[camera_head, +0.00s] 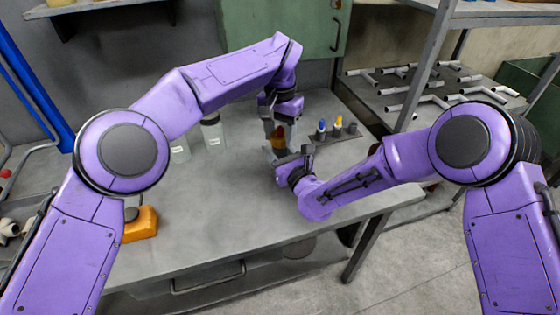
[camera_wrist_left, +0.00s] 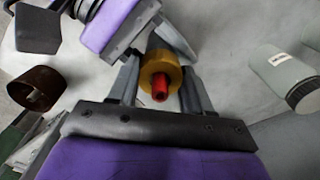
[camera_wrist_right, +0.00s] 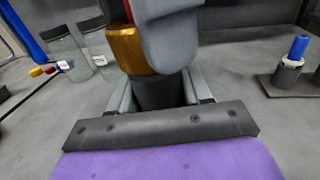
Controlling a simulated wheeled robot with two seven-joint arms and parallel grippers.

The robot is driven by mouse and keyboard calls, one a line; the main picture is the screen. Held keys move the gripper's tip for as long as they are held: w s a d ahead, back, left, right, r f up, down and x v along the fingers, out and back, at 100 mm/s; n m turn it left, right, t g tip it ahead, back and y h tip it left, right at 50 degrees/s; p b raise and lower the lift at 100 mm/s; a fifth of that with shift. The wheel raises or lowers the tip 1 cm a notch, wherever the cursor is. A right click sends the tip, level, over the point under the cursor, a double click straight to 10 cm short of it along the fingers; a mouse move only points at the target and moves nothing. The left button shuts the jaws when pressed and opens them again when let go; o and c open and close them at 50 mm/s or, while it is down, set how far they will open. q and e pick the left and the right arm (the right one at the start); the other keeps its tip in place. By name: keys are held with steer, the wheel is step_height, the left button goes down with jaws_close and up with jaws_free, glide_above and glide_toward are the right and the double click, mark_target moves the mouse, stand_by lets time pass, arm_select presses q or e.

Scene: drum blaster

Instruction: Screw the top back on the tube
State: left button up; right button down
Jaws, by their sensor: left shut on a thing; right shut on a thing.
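The tube's dark lower part (camera_wrist_right: 155,92) stands about upright between the fingers of my right gripper (camera_wrist_right: 153,85), which is shut on it. A gold section (camera_wrist_right: 130,48) sits directly above it, with red at its upper end. My left gripper (camera_wrist_left: 158,72) comes from above and is shut around the top, whose gold ring (camera_wrist_left: 158,65) and red tip (camera_wrist_left: 160,90) show in the left wrist view. In the head view the left gripper (camera_head: 281,122) is just above the right gripper (camera_head: 284,160). The fingers hide the joint, so I cannot tell whether the threads are engaged.
A dark holder with a blue-topped tube (camera_head: 321,126) and a yellow-topped one (camera_head: 338,122) stands right of the grippers. Clear bottles (camera_head: 213,132) stand behind left. An orange object (camera_head: 141,223) lies front left. The table's middle (camera_head: 215,205) is bare.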

arm_select(q)
steer(key=m, duration=0.6)
steer(key=shift+m, duration=0.4)
arm_select(e)
steer(key=shift+f, duration=0.1)
arm_select(q)
steer(key=m, duration=0.5)
steer(key=shift+f+m, duration=0.1)
steer(key=shift+m, duration=0.3)
steer(key=m, duration=2.1)
steer(key=shift+m, duration=0.3)
steer(key=m, duration=0.5)
steer(key=shift+m, duration=0.4)
steer(key=m, duration=0.6)
steer(key=shift+f, duration=0.1)
steer(key=m, duration=0.7)
steer(key=o, duration=1.2)
steer(key=shift+s, duration=0.1)
steer(key=shift+c, duration=0.2)
